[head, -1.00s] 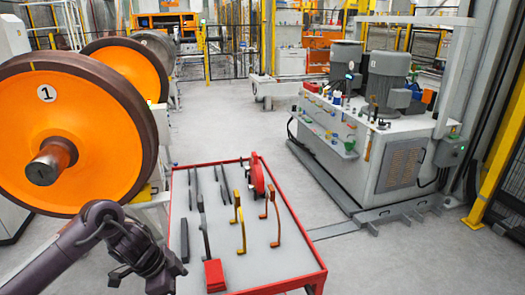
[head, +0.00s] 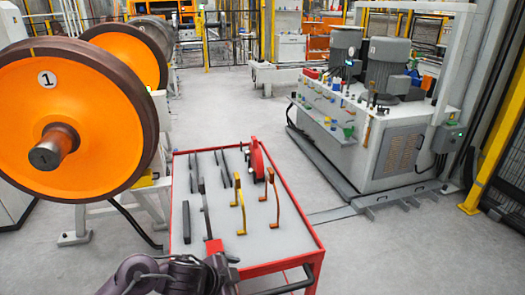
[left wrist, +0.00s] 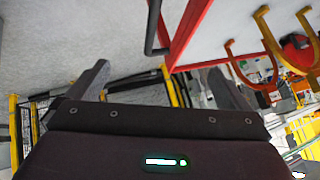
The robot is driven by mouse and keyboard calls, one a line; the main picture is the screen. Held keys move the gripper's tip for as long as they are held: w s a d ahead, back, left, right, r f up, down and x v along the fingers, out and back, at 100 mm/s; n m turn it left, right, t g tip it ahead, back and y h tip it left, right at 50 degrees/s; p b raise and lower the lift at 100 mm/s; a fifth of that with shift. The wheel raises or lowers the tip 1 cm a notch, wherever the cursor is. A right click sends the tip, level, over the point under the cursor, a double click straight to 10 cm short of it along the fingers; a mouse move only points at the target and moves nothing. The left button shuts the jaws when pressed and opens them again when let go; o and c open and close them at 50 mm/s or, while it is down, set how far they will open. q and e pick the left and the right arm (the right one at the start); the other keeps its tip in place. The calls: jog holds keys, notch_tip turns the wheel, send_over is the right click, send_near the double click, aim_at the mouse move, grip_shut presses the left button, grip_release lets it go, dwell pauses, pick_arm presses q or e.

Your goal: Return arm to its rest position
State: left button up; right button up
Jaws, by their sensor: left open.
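My left arm (head: 150,275) comes in low at the bottom of the head view. My right gripper is in neither view.
The cart carries several tools, including yellow (head: 240,210) and orange (head: 276,200) curved ones and a red round one (head: 257,158). An orange wheelset (head: 90,110) stands at left. A grey machine (head: 375,140) stands at right. Grey floor between is clear.

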pick_arm(q)
jog(key=s+a+n+g+y, duration=0.1)
jog(key=s+a+n+y, duration=0.2)
jog(key=s+a+n, duration=0.5)
jog(key=s+a+n+g+y, duration=0.1)
jog(key=s+a+n+y, duration=0.2)
jog(key=s+a+n, duration=0.5)
jog(key=s+d+f+m+g+b, duration=0.1)
jog(key=s+f+m, duration=0.1)
jog(key=f, duration=1.5)
jog(key=s+d+f+m+g, duration=0.1)
jog(key=s+f, duration=0.2)
jog(key=f, duration=1.3)
jog(key=s+a+f+b, duration=0.1)
jog(key=s+a+f, duration=0.2)
jog(key=s+f, duration=1.5)
jog(key=shift+s+a+f+g, duration=0.15)
jog(key=shift+s+g, duration=0.2)
jog(key=shift+g, duration=0.05)
